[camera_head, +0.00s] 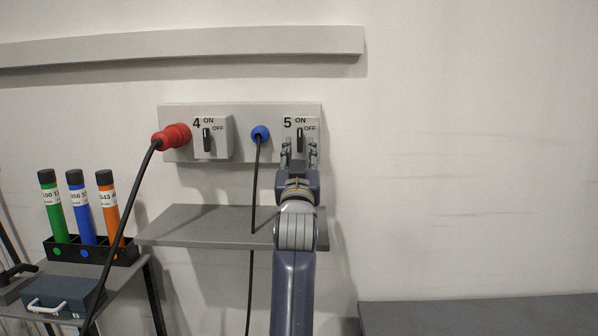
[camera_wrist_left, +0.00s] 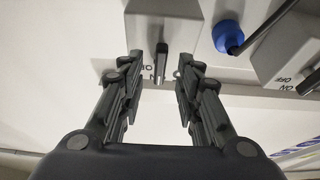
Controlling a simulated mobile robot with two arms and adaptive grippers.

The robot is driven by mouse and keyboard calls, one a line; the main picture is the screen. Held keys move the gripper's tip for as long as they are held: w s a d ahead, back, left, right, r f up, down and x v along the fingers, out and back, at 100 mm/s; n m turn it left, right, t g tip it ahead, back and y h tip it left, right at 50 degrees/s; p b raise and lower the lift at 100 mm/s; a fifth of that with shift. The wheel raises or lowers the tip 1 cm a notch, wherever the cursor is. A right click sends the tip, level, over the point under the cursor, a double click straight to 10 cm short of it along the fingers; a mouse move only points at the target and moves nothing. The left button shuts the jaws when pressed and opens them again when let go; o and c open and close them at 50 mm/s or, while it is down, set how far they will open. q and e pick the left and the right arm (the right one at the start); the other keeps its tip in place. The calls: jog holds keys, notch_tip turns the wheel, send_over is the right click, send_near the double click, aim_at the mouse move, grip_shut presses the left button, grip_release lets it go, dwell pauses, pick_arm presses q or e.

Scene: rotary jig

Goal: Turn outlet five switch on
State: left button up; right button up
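Outlet five's switch (camera_head: 299,139) is a black lever on a grey box marked 5, ON and OFF. The lever stands upright, its upper end toward the ON label. In the wrist view, turned over, the same lever (camera_wrist_left: 161,62) partly covers the lettering. My left gripper (camera_head: 299,144) is in front of the box, pointing up. Its fingers (camera_wrist_left: 157,75) are apart, one on each side of the lever, with visible gaps and nothing held. Contact with the box cannot be told. My right gripper is not in view.
A blue plug (camera_head: 260,133) with a black cable sits left of box five; a red plug (camera_head: 173,136) sits by switch four (camera_head: 207,139). A grey shelf (camera_head: 200,226) juts out below. A rack (camera_head: 120,254) of coloured tubes stands left. The wall at right is clear.

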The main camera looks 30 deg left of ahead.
pick_arm(q)
jog(key=v, duration=0.9)
jog(key=shift+s+d+f, duration=0.1)
jog(key=shift+d+f, duration=0.05)
jog(key=shift+f, duration=0.05)
